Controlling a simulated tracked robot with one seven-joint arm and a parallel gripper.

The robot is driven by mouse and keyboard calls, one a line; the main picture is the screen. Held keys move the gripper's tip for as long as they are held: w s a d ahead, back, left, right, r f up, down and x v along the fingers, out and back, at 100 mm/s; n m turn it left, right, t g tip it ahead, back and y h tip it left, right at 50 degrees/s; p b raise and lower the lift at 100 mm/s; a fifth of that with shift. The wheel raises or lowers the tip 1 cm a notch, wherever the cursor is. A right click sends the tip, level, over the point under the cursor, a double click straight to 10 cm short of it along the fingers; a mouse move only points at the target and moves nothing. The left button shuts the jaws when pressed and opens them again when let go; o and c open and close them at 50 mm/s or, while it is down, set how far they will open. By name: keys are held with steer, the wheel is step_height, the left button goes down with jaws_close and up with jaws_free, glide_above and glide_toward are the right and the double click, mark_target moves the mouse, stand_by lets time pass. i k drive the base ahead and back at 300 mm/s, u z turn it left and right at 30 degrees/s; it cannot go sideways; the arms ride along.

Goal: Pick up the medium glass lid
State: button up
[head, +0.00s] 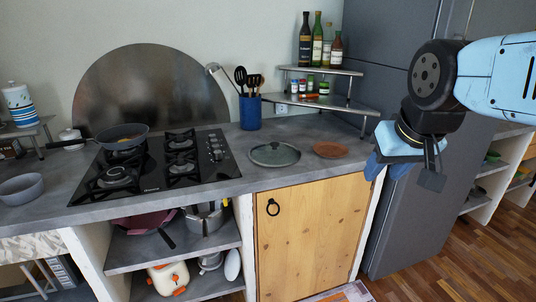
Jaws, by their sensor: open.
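The glass lid (274,154) lies flat on the grey counter, right of the gas hob. It is round, with a greenish see-through face, a lighter rim and a small knob in the middle. It is the only lid I can make out clearly. My gripper (385,172) hangs at the right, in front of the grey fridge and clear of the lid. Its blue fingers point down and look open and empty, and nothing touches the lid.
A brown plate (331,150) lies just right of the lid. A blue utensil holder (250,112) and a corner shelf (320,103) with jars and bottles stand behind. The black hob (155,168) with a pan (121,138) is at left. Counter (262,183) in front of the lid is bare.

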mark_target(274, 154)
steer(key=z, duration=0.1)
steer(key=i, duration=1)
steer(key=u, duration=0.1)
